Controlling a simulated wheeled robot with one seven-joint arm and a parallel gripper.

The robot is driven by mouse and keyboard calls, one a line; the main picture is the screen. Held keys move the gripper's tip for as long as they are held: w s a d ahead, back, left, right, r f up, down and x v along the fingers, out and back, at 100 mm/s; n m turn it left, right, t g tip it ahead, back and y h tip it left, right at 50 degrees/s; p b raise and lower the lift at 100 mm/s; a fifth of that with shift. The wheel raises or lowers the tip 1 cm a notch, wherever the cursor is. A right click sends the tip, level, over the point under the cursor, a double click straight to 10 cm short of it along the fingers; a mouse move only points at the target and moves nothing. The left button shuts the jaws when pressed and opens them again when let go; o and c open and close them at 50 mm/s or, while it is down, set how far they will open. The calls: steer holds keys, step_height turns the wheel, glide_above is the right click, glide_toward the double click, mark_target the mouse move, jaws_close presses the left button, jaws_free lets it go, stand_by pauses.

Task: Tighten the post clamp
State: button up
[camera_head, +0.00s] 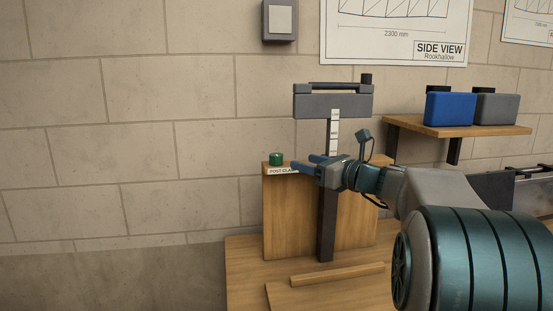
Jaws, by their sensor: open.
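A small green knob (276,159) stands on the top edge of an upright wooden panel (288,215). A white label (281,171) just below it reads "POST CLA", with its end hidden by my gripper. My gripper (304,163) is just right of the knob, its two blue fingers pointing left. The fingers are apart, and no object shows between them. They appear not to touch the knob, though depth is hard to judge. A dark post (326,225) rises by the panel and carries a grey head (333,104) and a marked white scale (334,130). My gripper hides its middle.
A wooden bench (245,272) lies below, with a loose-looking wooden strip (337,274) on a board. A wall shelf (490,131) at right holds a blue box (451,108) and a grey box (496,108). The space left of the knob is clear.

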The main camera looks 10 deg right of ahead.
mark_target(282, 156)
steer(key=x, duration=1.1)
steer(key=c, duration=1)
